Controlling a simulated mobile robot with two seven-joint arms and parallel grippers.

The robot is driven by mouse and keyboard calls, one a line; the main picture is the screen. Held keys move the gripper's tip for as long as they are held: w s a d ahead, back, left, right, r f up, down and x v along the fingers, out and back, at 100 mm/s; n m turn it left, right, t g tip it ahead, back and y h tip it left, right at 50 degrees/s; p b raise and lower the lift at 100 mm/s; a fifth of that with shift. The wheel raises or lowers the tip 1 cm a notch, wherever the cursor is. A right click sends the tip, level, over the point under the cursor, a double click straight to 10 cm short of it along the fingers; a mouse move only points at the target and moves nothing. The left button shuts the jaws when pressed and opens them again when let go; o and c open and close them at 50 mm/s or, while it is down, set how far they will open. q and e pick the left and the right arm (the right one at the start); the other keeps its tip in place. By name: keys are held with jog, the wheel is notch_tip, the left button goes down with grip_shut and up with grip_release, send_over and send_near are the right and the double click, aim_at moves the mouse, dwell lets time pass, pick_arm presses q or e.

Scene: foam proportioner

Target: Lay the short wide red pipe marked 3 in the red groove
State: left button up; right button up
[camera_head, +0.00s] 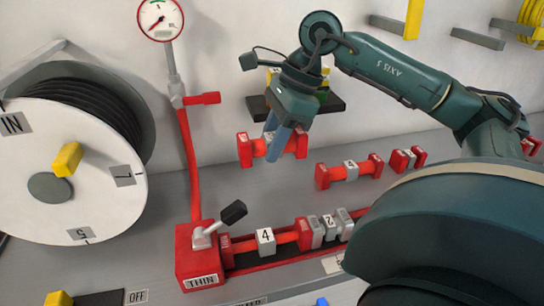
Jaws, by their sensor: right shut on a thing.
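My right gripper (278,146) comes in from the upper right and points down. It is shut on a red pipe (245,150) with wide red ends, held in front of the wall above the bench. The fingers cover most of its middle, so I cannot read its number. The red groove (285,259) runs along the bench to the right from a red block marked THIN. A red pipe with a grey collar marked 4 (265,241) lies in its left part. A grey-and-red piece marked 2 (328,228) lies to its right. My left gripper is not in view.
Another red pipe marked 4 (349,171) and a short red-and-grey piece (407,160) lie behind the groove. A lever with a black handle (233,212) rises at the groove's left end. A white hose reel (70,185) fills the left; a gauge (160,18) stands behind.

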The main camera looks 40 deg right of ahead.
jog(key=shift+s+a+r, duration=0.1)
jog(key=shift+s+r, duration=0.1)
jog(key=shift+r, duration=0.7)
jog(key=s+a+r+p, duration=0.2)
jog(key=s+r, duration=0.2)
jog(key=r, duration=0.1)
jog(key=shift+r, duration=0.2)
jog(key=shift+a, duration=0.1)
